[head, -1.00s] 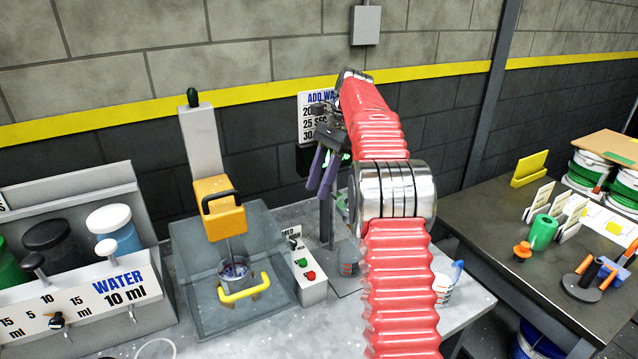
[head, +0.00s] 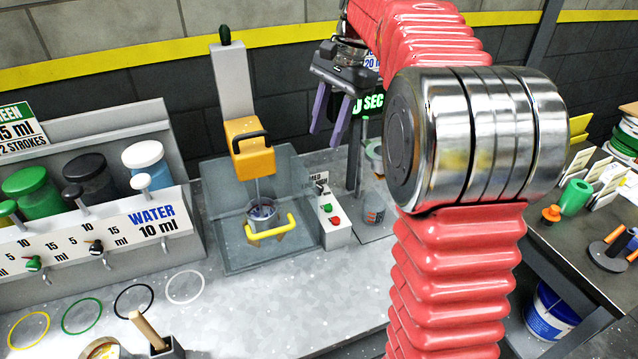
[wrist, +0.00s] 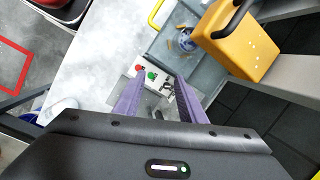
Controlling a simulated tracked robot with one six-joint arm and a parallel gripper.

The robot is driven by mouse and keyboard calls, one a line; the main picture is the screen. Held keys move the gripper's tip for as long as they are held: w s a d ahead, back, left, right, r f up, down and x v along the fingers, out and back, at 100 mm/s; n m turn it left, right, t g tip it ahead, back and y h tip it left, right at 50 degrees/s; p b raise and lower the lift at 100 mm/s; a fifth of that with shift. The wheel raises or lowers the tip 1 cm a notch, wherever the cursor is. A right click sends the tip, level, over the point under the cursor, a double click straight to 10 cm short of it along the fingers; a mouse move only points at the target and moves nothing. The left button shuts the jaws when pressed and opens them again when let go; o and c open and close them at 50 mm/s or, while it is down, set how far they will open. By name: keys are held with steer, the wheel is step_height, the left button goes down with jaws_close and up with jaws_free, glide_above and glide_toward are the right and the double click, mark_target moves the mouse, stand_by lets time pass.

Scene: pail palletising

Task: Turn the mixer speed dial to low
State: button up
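The mixer (head: 248,150) has an orange head on a grey column, with a cup (head: 262,213) below it. Its grey control box (head: 335,230) stands to the right, with a green and a red button. A small dark knob, which seems to be the speed dial (head: 321,188), sits at its upper end beside a partly hidden label. The control box also shows in the wrist view (wrist: 160,82), ahead of the fingers. My gripper (head: 327,138) is open and empty, with purple fingers, above and behind the box, apart from it. The dial's setting is too small to read.
A clear guard (head: 225,235) surrounds the mixer cup. A dark post (head: 354,160) with a lit display stands behind the box, close to my gripper. A measuring cup (head: 374,212) is to the right. The water dispenser (head: 150,225) is at left.

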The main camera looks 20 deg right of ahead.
steer(key=s+a+f+n+t+h, duration=0.15)
steer(key=s+a+n, duration=0.35)
steer(key=s, duration=0.5)
steer(key=s+a+f+n+t+h, duration=0.15)
steer(key=s+a+n, duration=0.25)
steer(key=s, duration=0.5)
steer(key=m+g, duration=0.3)
steer(key=m, duration=0.9)
glide_above(319, 187)
step_height(319, 187, down, 7)
steer(key=shift+f, duration=0.15)
steer(key=shift+f, duration=0.15)
step_height(319, 187, down, 14)
steer(key=shift+r, duration=0.2)
